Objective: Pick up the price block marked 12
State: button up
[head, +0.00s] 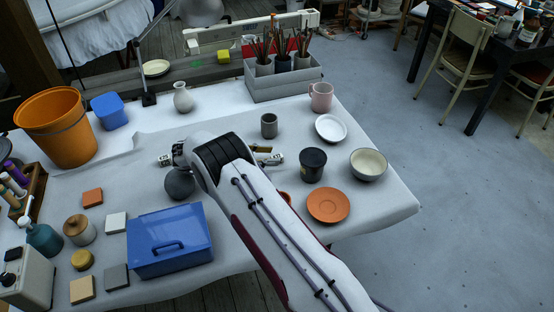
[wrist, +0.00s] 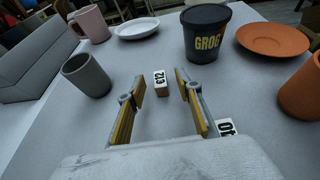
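The price block marked 12 (wrist: 160,84) is a small white block with black print on the pale table. In the wrist view it lies straight ahead, between the lines of my two fingers and a little beyond or level with their tips. My gripper (wrist: 159,76) is open and empty, its yellow-padded fingers apart on either side, with no visible contact. In the head view my arm hides most of the gripper, and a small white block (head: 277,158) shows just right of it, likely the same one. A second block marked 10 (wrist: 227,128) lies beside my right finger, partly hidden.
A grey cup (wrist: 86,75) stands left ahead, a black GROG tub (wrist: 206,38) right ahead, and an orange saucer (wrist: 272,39) farther right. A pink mug (wrist: 90,24) and white plate (wrist: 138,29) stand behind. Table between cup and tub is clear around the block.

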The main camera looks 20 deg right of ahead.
aim_at(279, 155)
jog(key=shift+x, duration=2.05)
jog(key=shift+f, duration=0.15)
jog(key=c, duration=0.9)
